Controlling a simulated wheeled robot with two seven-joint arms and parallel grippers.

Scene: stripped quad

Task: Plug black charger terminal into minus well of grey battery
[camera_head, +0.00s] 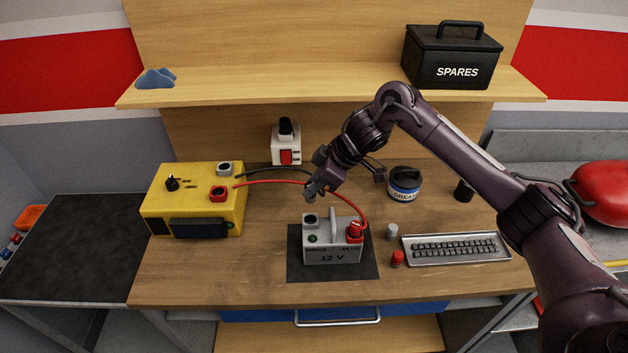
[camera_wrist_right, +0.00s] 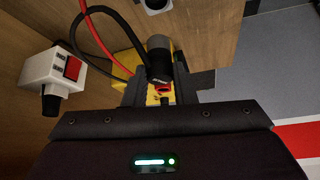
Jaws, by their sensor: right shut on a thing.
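The grey 12 V battery (camera_head: 332,253) stands on a dark mat at the middle of the bench. Its dark minus well (camera_head: 311,220) is open at the left of the top. A red terminal (camera_head: 355,230) sits in the plus side at the right. My right gripper (camera_head: 314,190) is above and behind the battery's left part, apart from it. It is shut on the black charger terminal (camera_wrist_right: 159,66), which shows between the fingers in the right wrist view. The black cable (camera_head: 265,172) runs to it from the yellow charger (camera_head: 195,208). My left gripper is out of view.
The red cable (camera_head: 290,183) arches behind the battery into the red terminal. A red cap (camera_head: 398,258), a grey cap (camera_head: 392,231) and a keyboard-like tray (camera_head: 457,248) lie to the right. A grease tin (camera_head: 404,184) and a red-switched box (camera_head: 286,150) stand behind. The bench front-left is clear.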

